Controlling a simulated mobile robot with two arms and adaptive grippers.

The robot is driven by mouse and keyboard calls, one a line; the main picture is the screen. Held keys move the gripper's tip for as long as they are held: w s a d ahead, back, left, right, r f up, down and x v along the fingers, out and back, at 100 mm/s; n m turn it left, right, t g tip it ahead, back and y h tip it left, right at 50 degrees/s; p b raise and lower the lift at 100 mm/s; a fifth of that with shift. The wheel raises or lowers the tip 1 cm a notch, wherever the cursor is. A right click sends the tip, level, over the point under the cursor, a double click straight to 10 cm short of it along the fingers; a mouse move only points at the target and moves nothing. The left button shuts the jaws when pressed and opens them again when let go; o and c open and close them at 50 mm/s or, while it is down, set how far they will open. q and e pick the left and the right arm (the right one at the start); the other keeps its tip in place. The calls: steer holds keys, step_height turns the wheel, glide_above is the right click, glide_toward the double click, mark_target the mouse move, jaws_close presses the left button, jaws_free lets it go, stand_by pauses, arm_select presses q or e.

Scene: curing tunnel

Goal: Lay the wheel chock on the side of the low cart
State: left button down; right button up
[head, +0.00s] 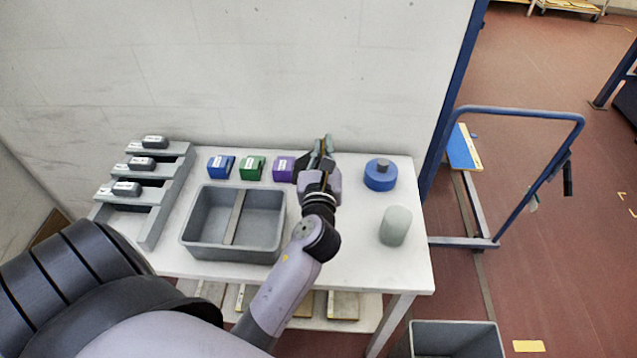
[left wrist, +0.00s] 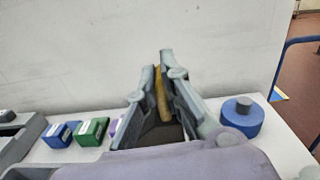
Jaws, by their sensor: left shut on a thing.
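My left gripper (head: 324,150) is above the back of the white table, right of the purple block. It is shut on a thin yellow-brown piece (left wrist: 161,94), seen edge-on between the fingers in the left wrist view. This may be the wheel chock; its full shape is hidden by the fingers. A blue tubular frame like a push handle (head: 520,111) stands on the floor right of the table. I cannot tell whether it belongs to the low cart. My right gripper is not in view.
On the table (head: 345,253) are a grey divided bin (head: 194,244), blue (head: 221,166), green (head: 252,167) and purple (head: 283,169) blocks, a blue round weight (head: 380,175), a pale cylinder (head: 396,226) and a grey slotted rack (head: 153,231). A wall stands behind. A grey bin (head: 456,325) is at front right.

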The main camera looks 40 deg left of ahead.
arm_select(q)
step_height(320, 180, down, 8)
steer(key=shift+w+r+b, duration=0.1)
steer(key=shift+w+b, duration=0.05)
steer(key=shift+b, duration=1.05)
steer(key=shift+f, duration=0.6)
step_height(320, 180, down, 4)
steer(key=shift+a+r+b, duration=0.1)
steer(key=shift+r+b, duration=0.15)
steer(key=shift+b, duration=0.65)
steer(key=shift+f, duration=0.1)
steer(key=c, duration=1.8)
jaws_free()
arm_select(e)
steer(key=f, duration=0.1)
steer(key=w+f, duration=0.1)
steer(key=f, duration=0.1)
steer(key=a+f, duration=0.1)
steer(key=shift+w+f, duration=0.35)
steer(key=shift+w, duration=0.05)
arm_select(q)
steer(key=shift+o, duration=0.2)
